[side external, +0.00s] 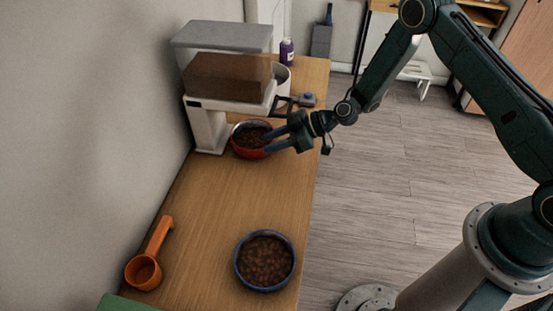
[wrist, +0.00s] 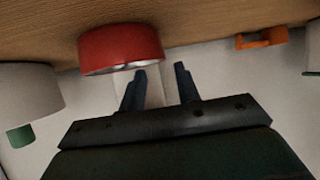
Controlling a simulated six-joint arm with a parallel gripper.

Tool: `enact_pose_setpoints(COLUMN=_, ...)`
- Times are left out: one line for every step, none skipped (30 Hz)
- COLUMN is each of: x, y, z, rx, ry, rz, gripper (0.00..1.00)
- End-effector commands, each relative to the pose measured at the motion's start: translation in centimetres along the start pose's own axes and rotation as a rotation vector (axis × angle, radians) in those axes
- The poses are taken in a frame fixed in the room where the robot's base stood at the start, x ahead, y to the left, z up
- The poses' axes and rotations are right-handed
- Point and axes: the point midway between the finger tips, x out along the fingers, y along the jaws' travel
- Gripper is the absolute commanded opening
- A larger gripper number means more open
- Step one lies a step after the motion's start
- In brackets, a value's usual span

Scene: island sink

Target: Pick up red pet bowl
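The red pet bowl (side external: 251,153), filled with brown kibble, stands upright on the wooden counter beside the white dispenser. It also shows in the wrist view (wrist: 120,50), where the picture is upside down. My gripper (side external: 267,142) is at the bowl's right side in the side view, with its two blue fingers spread and pointing toward the bowl. In the wrist view my gripper (wrist: 160,69) has a clear gap between its fingers. One fingertip overlaps the bowl's rim in the picture; I cannot tell whether it touches.
A blue bowl of kibble (side external: 239,272) and an orange scoop (side external: 144,272) are at the near end of the counter (side external: 203,213). The dispenser (side external: 207,130) and wall bound the left. A purple bottle (side external: 286,50) stands behind. The middle counter is clear.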

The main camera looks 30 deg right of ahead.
Motion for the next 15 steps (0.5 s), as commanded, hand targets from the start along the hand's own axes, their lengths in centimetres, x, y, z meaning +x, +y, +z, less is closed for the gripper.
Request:
enact_pose_setpoints(x=0.3, y=0.0, z=0.0, rx=-0.001, ry=0.0, rz=0.0, gripper=0.32)
enact_pose_setpoints(x=0.4, y=0.0, z=0.0, rx=-0.001, ry=0.0, rz=0.0, gripper=0.32)
enact_pose_setpoints(x=0.5, y=0.0, z=0.0, rx=-0.001, ry=0.0, rz=0.001, gripper=0.32)
enact_pose_setpoints(x=0.5, y=0.0, z=0.0, rx=-0.001, ry=0.0, rz=0.001, gripper=0.32)
enact_pose_setpoints(x=0.5, y=0.0, z=0.0, rx=-0.001, ry=0.0, rz=0.001, gripper=0.32)
enact_pose_setpoints(x=0.5, y=0.0, z=0.0, rx=-0.001, ry=0.0, rz=0.001, gripper=0.32)
enact_pose_setpoints(x=0.5, y=0.0, z=0.0, rx=-0.001, ry=0.0, rz=0.001, gripper=0.32)
enact_pose_setpoints(x=0.5, y=0.0, z=0.0, rx=-0.001, ry=0.0, rz=0.001, gripper=0.32)
enact_pose_setpoints(x=0.6, y=0.0, z=0.0, rx=-0.001, ry=0.0, rz=0.0, gripper=0.32)
enact_pose_setpoints(x=0.7, y=0.0, z=0.0, rx=-0.002, ry=0.0, rz=0.0, gripper=0.32)
enact_pose_setpoints(x=0.8, y=0.0, z=0.0, rx=-0.002, ry=0.0, rz=0.0, gripper=0.32)
enact_pose_setpoints(x=1.1, y=-0.1, z=0.0, rx=-0.002, ry=0.0, rz=0.0, gripper=0.32)
enact_pose_setpoints(x=1.3, y=-0.1, z=0.0, rx=-0.002, ry=-0.001, rz=-0.001, gripper=0.32)
enact_pose_setpoints(x=1.6, y=-0.1, z=0.1, rx=-0.001, ry=-0.001, rz=-0.001, gripper=0.32)
enact_pose_setpoints(x=2.0, y=-0.2, z=0.1, rx=-0.001, ry=-0.001, rz=-0.001, gripper=0.32)
